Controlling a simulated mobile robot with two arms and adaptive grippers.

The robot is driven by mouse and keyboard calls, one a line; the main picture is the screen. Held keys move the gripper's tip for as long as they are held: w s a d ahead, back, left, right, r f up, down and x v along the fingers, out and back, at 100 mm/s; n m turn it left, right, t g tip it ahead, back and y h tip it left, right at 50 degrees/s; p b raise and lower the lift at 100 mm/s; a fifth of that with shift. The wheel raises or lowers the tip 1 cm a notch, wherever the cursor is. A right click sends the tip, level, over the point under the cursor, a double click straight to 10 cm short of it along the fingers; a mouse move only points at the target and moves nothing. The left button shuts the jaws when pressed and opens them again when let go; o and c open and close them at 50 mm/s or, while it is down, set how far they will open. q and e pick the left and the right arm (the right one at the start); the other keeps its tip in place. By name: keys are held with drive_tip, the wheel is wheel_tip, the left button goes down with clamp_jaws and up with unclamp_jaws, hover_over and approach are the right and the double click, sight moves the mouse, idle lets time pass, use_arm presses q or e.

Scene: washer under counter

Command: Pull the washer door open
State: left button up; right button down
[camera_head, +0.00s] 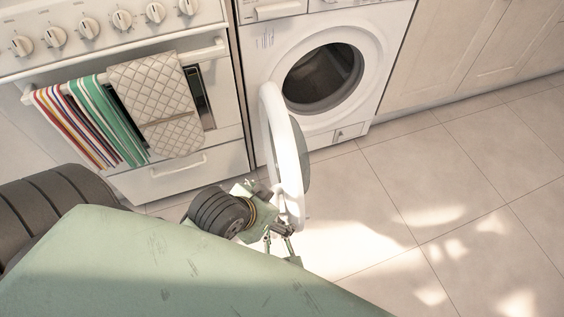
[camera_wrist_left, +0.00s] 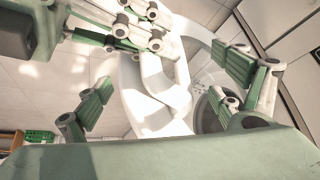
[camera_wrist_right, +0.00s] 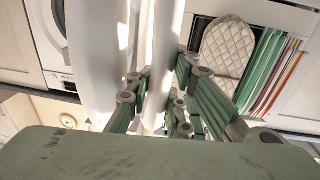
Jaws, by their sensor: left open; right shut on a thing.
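The white washer (camera_head: 385,30) stands under the counter with its round drum opening (camera_head: 322,77) uncovered. Its door (camera_head: 284,150) is swung wide out toward me and shows nearly edge-on, hinged on the left. My right gripper (camera_wrist_right: 160,82) is shut on a white bar-like part of the door (camera_wrist_right: 165,35) in the right wrist view. My left gripper (camera_wrist_left: 163,72) is open, with the white door (camera_wrist_left: 150,95) showing between and beyond its fingers; I cannot tell if they touch. In the head view, gripper parts show at the door's lower edge, partly hidden by my arm.
The white oven (camera_head: 215,150) stands left of the washer, with a striped towel (camera_head: 75,125) and a quilted cloth (camera_head: 155,100) on its handle. Pale cabinets (camera_head: 470,45) stand to the right. The tiled floor (camera_head: 440,170) in front of the washer and to its right is clear.

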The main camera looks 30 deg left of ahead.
use_arm(q)
drive_tip(key=shift+w, duration=0.1)
use_arm(e)
drive_tip(key=shift+s+a+f, duration=0.3)
drive_tip(key=shift+s, duration=0.2)
drive_tip(key=c, duration=1.9)
unclamp_jaws()
drive_tip(key=shift+c, duration=0.2)
use_arm(q)
drive_tip(key=shift+d+r, duration=0.1)
use_arm(e)
drive_tip(key=shift+o, duration=0.4)
drive_tip(key=shift+r, duration=0.15)
drive_tip(key=shift+w, duration=0.1)
drive_tip(key=v, duration=1.2)
drive_tip(key=shift+d, duration=0.15)
